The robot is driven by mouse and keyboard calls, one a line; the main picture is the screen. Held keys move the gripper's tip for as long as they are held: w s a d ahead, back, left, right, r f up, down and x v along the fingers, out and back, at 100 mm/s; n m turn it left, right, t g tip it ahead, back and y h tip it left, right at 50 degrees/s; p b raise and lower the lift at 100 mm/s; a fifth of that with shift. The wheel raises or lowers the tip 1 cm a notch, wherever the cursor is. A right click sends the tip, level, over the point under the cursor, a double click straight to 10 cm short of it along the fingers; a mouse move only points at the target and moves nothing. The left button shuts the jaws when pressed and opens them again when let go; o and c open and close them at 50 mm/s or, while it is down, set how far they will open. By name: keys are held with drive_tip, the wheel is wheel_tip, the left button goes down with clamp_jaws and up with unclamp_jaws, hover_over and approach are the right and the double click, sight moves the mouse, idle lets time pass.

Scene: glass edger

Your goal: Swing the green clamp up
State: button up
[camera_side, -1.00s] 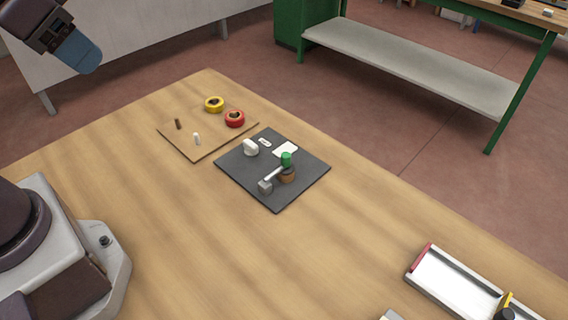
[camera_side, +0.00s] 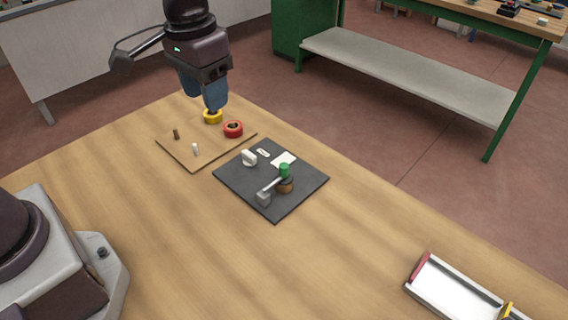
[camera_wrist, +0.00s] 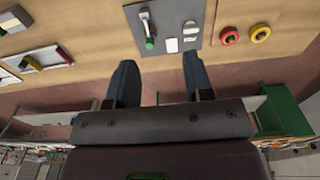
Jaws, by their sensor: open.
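The green clamp (camera_side: 284,170) is a grey lever with a green knob at its end. Its lever lies low over the dark square plate (camera_side: 305,190), running from a grey block to a brown round piece under the knob. The wrist view also shows the green clamp (camera_wrist: 149,43), at the top. My gripper (camera_side: 206,108) hangs at the far left of the plate, in front of or above the yellow ring. In the wrist view my gripper (camera_wrist: 158,72) has its two blue fingers wide apart with nothing between them. It is apart from the clamp.
The plate also bears a white knob (camera_side: 249,158) and pale labels. Beside it lies a thin wooden board (camera_side: 193,163) with a red ring (camera_side: 233,129), a yellow ring (camera_side: 212,117) and two small pegs. A metal channel (camera_side: 455,295) lies at front right. Table between is clear.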

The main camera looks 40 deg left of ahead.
sight(284, 165)
drive_tip(key=shift+w+d+f+n, duration=2.4)
drive_tip(key=shift+w+f, duration=2.1)
drive_tip(key=shift+w, duration=1.6)
drive_tip(key=shift+g, duration=0.3)
wheel_tip(284, 165, down, 12)
drive_tip(key=shift+f, duration=0.15)
clamp_jaws()
